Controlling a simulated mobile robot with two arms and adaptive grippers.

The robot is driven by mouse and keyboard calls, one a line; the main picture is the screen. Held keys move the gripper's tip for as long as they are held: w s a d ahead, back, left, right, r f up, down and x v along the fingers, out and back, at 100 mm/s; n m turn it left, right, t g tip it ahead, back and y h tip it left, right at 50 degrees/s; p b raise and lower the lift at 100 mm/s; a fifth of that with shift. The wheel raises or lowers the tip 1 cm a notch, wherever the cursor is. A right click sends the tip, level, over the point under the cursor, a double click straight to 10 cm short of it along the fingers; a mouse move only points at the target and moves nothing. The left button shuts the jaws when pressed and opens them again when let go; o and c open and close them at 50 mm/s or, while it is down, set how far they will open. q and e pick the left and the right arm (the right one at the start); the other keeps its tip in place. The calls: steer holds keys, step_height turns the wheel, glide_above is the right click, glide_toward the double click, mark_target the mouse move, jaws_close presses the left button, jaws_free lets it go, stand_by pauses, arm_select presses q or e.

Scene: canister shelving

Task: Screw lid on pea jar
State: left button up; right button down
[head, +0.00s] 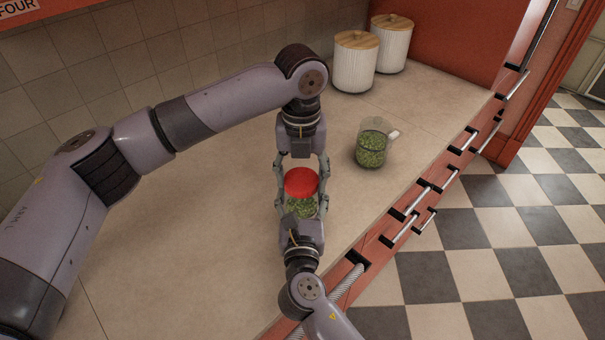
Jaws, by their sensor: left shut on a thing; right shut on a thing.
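The pea jar (301,209) stands on the counter, with green peas showing through its clear side. The red lid (301,182) sits on top of the jar and covers its mouth. My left gripper (302,178) reaches in from the far side and is shut on the red lid. My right gripper (301,206) comes from the near side and is shut on the jar's body, hiding its lower part. From this angle I cannot tell how far the lid is threaded.
A glass measuring cup (373,145) of peas stands to the right. Two white ribbed canisters with wooden lids, a nearer one (355,68) and a farther one (391,48), stand at the back. The counter (180,250) is clear on the left; its front edge runs along the right.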

arm_select(q)
steer(key=m, duration=0.6)
steer(key=shift+a, duration=0.15)
steer(key=m, duration=0.4)
steer(key=shift+w+m, duration=0.1)
steer(key=shift+m, duration=0.2)
steer(key=o, duration=0.7)
steer(key=shift+r, duration=2.25)
